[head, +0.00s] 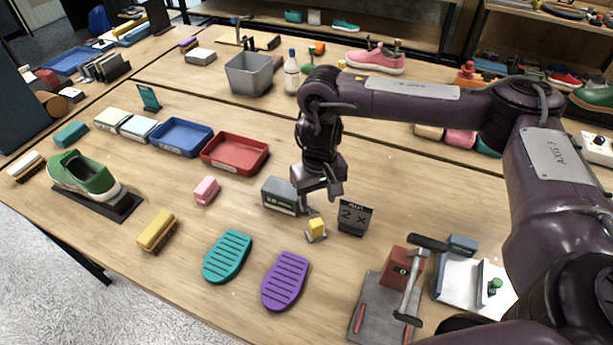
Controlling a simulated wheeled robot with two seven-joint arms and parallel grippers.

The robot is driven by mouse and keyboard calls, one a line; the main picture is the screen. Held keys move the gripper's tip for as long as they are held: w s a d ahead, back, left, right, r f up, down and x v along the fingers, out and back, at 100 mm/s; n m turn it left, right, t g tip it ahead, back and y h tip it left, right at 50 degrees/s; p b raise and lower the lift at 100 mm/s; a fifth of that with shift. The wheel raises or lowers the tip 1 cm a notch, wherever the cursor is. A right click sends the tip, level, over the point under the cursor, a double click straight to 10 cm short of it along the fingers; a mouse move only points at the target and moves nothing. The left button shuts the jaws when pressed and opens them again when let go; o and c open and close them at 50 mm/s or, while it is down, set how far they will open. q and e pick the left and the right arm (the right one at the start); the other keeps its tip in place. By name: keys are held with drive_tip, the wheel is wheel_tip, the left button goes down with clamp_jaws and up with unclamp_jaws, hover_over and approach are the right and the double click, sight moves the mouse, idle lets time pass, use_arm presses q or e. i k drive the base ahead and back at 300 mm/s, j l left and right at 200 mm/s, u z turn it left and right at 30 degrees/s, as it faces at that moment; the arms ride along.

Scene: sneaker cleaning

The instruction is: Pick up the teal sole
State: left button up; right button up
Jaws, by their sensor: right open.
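The teal sole (228,257) lies flat on the wooden table near its front edge, ridged side up, with nothing on it. A purple sole (286,280) lies to its right, a small gap apart. My right gripper (321,194) is open and points down above the table, behind and to the right of the teal sole. It is near a grey box and a small yellow block and clear of both soles. No part of my left gripper shows.
A grey box (282,195), a yellow block (316,229) and a dark "2 x" sign (354,216) stand close around my right gripper. A pink block (206,190) and a yellow brush (157,231) lie left.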

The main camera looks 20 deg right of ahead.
sight(225, 259)
drive_tip(key=k+j, duration=0.5)
drive_tip(key=k, duration=0.2)
drive_tip(key=k+j, duration=0.5)
drive_tip(key=k, duration=0.15)
